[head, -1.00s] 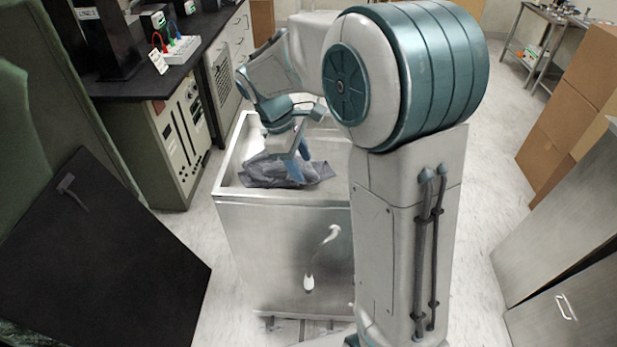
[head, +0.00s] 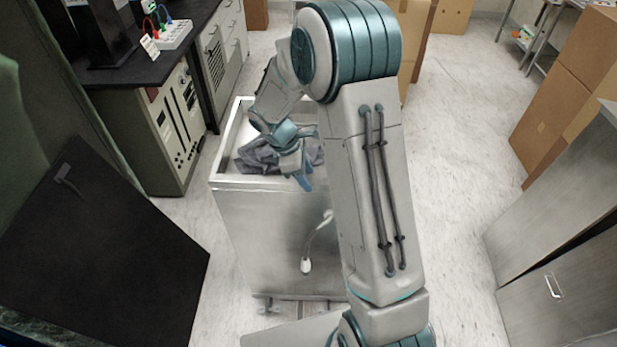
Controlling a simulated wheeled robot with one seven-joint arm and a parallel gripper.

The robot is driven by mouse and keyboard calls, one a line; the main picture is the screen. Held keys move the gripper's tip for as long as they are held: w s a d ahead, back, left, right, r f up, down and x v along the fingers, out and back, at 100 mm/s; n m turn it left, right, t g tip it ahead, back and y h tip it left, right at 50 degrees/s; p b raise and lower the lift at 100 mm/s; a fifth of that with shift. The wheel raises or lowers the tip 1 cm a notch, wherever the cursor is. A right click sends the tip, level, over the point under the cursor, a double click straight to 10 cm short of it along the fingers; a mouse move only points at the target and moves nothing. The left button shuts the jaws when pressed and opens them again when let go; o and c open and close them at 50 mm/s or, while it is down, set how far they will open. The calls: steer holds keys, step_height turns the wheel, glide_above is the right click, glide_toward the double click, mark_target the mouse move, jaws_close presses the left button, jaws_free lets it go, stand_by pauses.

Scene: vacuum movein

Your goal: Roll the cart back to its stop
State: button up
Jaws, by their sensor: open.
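The cart (head: 265,230) is a boxy stainless-steel unit with a raised rim around its open top. Crumpled grey cloth (head: 258,154) lies inside the top. My gripper (head: 304,183) points downward at the cart's near rim, its blue fingers open. I cannot tell whether they touch the rim. A curved hose with a white end (head: 305,266) hangs on the cart's near face, partly hidden by my arm. Metal rails or a low frame (head: 290,308) show on the floor at the cart's near foot. I cannot make out which part is the stop.
A black-topped bench (head: 165,75) with instruments stands at the left behind the cart. A dark panel (head: 105,255) leans at the near left. Steel cabinets (head: 560,215) and cardboard boxes (head: 565,90) stand at the right. The floor between my arm and these is clear.

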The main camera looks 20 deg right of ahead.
steer(key=shift+x, duration=1)
